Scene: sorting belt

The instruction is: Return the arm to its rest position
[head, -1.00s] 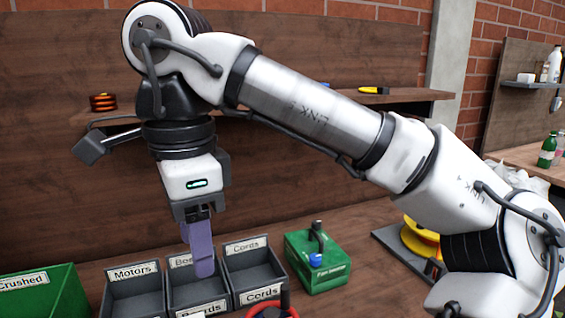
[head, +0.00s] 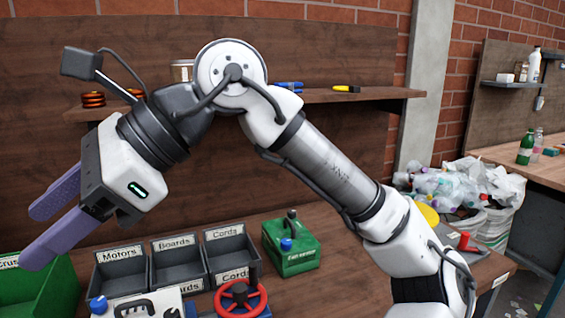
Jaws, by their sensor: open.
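My gripper (head: 48,232) is at the left of the head view, raised above the bench and tilted down to the left. Its two purple fingers are spread apart with nothing between them. My arm is folded, with its elbow high in front of the wooden back panel. The gripper hangs over the green bin (head: 62,290) at the lower left, apart from the trays, and partly covers the bin's label.
Grey trays labelled Motors (head: 122,278), Boards (head: 178,268) and Cords (head: 232,257) stand on the bench. A green box (head: 291,250) is to their right, a red handwheel (head: 240,299) in front. A shelf (head: 385,96) runs behind. White bags (head: 490,190) stand at right.

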